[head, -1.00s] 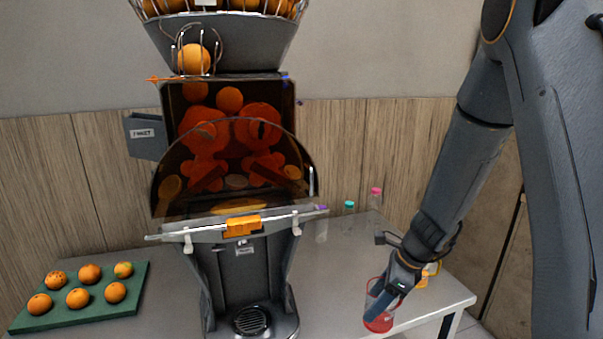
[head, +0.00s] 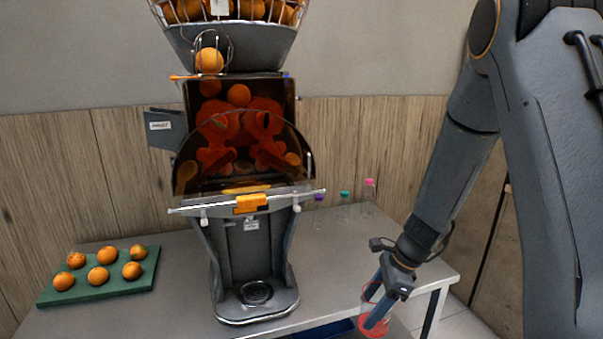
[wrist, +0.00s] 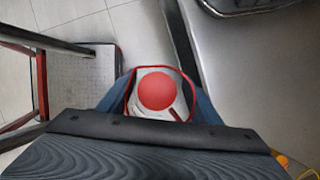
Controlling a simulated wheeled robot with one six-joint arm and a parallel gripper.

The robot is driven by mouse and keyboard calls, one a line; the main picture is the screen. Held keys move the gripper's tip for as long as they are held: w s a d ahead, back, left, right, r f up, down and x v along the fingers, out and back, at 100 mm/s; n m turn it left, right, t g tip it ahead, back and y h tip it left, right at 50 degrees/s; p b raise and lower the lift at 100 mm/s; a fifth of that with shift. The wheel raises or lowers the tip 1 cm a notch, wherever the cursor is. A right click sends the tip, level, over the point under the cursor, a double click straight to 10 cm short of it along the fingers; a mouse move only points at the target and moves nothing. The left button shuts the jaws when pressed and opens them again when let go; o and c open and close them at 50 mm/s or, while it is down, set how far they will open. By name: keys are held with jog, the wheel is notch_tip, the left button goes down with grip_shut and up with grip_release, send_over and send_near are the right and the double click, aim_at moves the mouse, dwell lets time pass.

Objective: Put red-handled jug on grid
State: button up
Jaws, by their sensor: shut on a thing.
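My gripper (head: 376,308) is shut on the red-handled jug (head: 372,326), a clear jug with red rim and red base. The jug appears just in front of the table's front edge, at the lower right of the head view. In the wrist view the jug (wrist: 157,90) is seen from above between the fingers, its red round bottom showing over the floor. The round grid (head: 257,292) lies in the juicer's base, left of the jug and apart from it. Nothing stands on the grid.
The juicer (head: 245,150) stands on the grey table (head: 180,295). A green board (head: 110,285) with several oranges lies at left. Small bottles with coloured caps (head: 345,205) stand at the back right. The table between the grid and my gripper is clear.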

aim_at(375, 335)
jog(key=n, duration=0.1)
jog(key=f+n+g, duration=0.1)
jog(key=shift+s+a+f+n, duration=0.15)
jog(key=shift+s+a+n, duration=0.1)
jog(key=shift+n, duration=0.15)
jog(key=f+n+g, duration=0.1)
jog(key=n, duration=0.2)
jog(key=s+f+n+g+h, duration=0.1)
jog(key=n, duration=0.2)
jog(key=f+n+g, duration=0.1)
jog(key=f+n, duration=0.1)
jog(key=shift+s+n+h, duration=0.35)
jog(key=shift+n+h, duration=0.05)
jog(key=n, duration=0.2)
jog(key=d+f+n+h, duration=0.1)
jog(key=n, duration=0.1)
jog(key=d+f+n+g+h, duration=0.1)
jog(key=n, duration=0.1)
jog(key=shift+s+f, duration=0.1)
jog(key=shift+s, duration=0.2)
jog(key=shift+d+f+n+h, duration=0.2)
jog(key=shift+d+n+h, duration=0.15)
jog(key=shift+n, duration=0.55)
